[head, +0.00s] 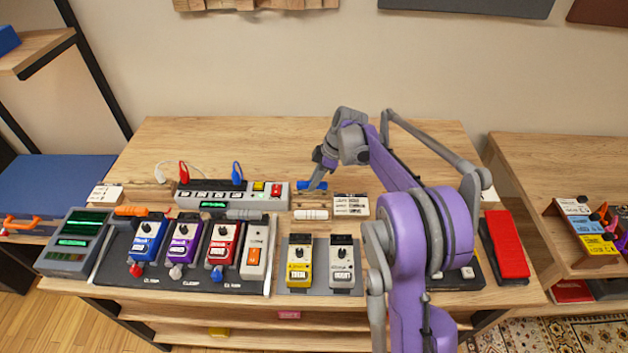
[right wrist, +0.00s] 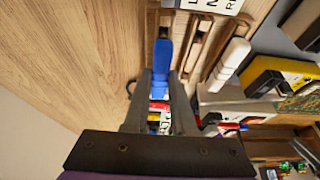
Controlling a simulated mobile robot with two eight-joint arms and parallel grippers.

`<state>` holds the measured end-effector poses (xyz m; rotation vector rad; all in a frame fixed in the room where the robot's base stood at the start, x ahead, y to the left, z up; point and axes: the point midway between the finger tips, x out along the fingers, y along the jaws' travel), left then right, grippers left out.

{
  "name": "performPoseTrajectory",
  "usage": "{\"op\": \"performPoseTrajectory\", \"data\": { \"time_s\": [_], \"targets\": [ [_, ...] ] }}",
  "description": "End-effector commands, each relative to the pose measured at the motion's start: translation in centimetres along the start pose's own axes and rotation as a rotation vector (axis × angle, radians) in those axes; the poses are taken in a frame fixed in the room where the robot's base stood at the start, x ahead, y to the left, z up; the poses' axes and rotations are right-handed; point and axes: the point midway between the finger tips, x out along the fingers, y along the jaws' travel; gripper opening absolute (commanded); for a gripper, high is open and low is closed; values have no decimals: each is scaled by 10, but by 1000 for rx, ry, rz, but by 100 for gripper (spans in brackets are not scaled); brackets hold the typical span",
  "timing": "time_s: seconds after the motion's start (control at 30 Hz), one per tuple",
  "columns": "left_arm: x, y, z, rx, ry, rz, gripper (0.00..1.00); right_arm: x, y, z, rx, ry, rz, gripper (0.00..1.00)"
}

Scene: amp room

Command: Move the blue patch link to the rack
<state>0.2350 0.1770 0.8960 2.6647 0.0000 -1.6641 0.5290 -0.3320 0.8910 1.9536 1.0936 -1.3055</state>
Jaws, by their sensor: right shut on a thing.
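The blue patch link (head: 314,185) is a short blue bar with a dark end, near the back middle of the table. It also shows between the fingers in the right wrist view (right wrist: 162,62). My right gripper (head: 318,178) is shut on it. The wooden rack has slots (right wrist: 194,45) beside a white patch link (head: 310,214), which also shows in the right wrist view (right wrist: 232,60). The blue link is at the rack's back slot. I cannot tell whether it rests there or hangs just above. My left gripper is not in view.
A printed label card (head: 351,205) stands right of the rack. A grey power strip (head: 232,195) with red and blue plugs lies to the left. Orange (head: 131,210) and grey (head: 245,214) links lie nearby. Pedals (head: 300,262) fill the front. The table's back is clear.

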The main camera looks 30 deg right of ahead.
Motion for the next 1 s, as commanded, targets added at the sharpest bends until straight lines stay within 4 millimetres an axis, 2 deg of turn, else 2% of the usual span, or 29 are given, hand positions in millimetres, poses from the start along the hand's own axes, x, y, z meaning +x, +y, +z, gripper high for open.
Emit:
{"op": "performPoseTrajectory", "data": {
  "time_s": [0.57, 1.0],
  "targets": [
    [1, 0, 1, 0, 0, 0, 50, 2, 0, 1, 0, 0, 0, 0],
    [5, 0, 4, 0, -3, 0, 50, 12, 0, 4, 0, 0, 0, 0]
  ]
}}
